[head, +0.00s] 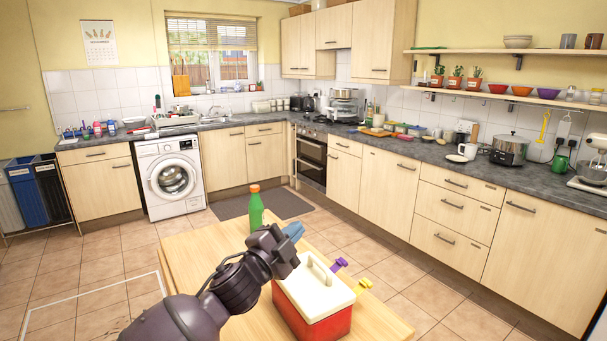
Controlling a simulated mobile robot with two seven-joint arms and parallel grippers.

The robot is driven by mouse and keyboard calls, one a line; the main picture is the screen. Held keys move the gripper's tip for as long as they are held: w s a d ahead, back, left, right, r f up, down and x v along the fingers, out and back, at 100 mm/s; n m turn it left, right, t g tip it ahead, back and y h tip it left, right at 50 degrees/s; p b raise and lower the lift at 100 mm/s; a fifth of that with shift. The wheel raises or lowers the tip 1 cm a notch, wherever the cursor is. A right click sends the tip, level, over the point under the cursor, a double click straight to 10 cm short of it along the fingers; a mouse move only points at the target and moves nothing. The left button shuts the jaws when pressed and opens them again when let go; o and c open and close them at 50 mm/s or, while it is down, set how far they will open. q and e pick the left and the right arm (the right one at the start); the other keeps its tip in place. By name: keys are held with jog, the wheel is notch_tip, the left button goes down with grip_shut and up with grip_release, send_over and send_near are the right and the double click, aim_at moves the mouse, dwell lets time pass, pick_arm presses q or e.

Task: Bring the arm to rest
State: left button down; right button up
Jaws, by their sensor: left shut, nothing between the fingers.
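My left arm comes in from the bottom left, over the near part of the wooden table (190,262). Its dark gripper (284,256) is shut and empty. It is in front of the table, just left of a red cooler box with a white lid (318,318), and overlaps the box's back left corner in the picture. I cannot tell whether they touch. My right gripper is not in view.
A green bottle with an orange cap (256,208) stands upright on the table behind the gripper. A blue item (294,231) is partly hidden by the gripper. A purple item (340,264) and a yellow item (365,283) show beside the box. The table's left part is clear.

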pick_arm(q)
jog(key=s+a+f+n+y, duration=0.4)
jog(key=s+a+f+n, duration=0.3)
jog(key=f, duration=0.3)
jog(key=s+a+f+n+y, duration=0.45)
jog(key=a+f+n, duration=0.25)
jog(key=a+f, duration=0.2)
jog(key=s+a+f+n+g+y, duration=0.2)
jog(key=s+a+f, duration=0.2)
jog(key=s+f, duration=0.4)
jog(key=s+a+f+n+g+y, duration=0.1)
jog(key=s+a+f, duration=0.4)
jog(key=s, duration=0.8)
notch_tip(320, 180, down, 3)
jog(key=shift+s+a+f+n+g+y, duration=0.2)
jog(key=shift+a+n+g+y, duration=0.15)
jog(key=shift+n+g, duration=0.5)
jog(key=shift+d, duration=0.1)
